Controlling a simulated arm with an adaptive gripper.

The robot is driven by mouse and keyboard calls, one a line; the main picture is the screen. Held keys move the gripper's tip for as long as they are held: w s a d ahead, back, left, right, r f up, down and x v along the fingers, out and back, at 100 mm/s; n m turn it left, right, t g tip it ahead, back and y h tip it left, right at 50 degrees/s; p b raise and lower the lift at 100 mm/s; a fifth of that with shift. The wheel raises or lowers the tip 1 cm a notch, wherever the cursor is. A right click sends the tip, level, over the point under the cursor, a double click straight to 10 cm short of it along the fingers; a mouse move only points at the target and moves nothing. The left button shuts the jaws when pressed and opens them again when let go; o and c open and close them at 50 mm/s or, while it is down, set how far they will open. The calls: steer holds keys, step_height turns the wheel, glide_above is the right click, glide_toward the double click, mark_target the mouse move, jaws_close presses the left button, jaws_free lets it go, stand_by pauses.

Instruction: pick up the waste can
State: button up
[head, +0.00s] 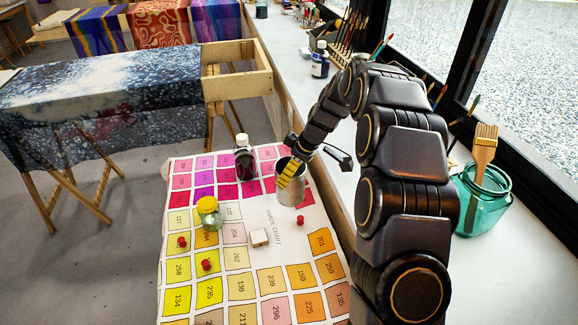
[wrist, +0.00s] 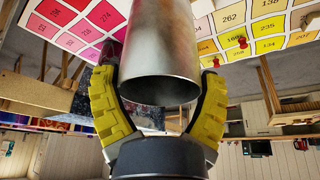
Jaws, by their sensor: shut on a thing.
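The waste can (head: 291,190) is a grey metal cylinder, open at the top, on or just above the shade chart; I cannot tell if its base touches. My gripper (head: 290,172) is at its upper part, with yellow-padded fingers. In the wrist view the can (wrist: 158,50) fills the space between the two curved yellow fingers of my gripper (wrist: 158,95), one on each side, closed against its wall near the open rim. The inside of the can looks dark, and I cannot see any contents. Its far end is out of the wrist view.
On the shade chart (head: 262,213), a dark bottle (head: 244,160) stands left of the can. A yellow-lidded jar (head: 208,212), a white block (head: 259,238) and several red pins (head: 300,220) are nearby. A teal jar with brushes (head: 484,200) stands on the windowsill at right.

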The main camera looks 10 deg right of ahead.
steer(key=shift+s+a+r, duration=0.1)
steer(key=shift+s+r, duration=0.25)
steer(key=shift+s, duration=0.35)
steer(key=shift+s+r, duration=0.3)
steer(key=shift+s, duration=0.4)
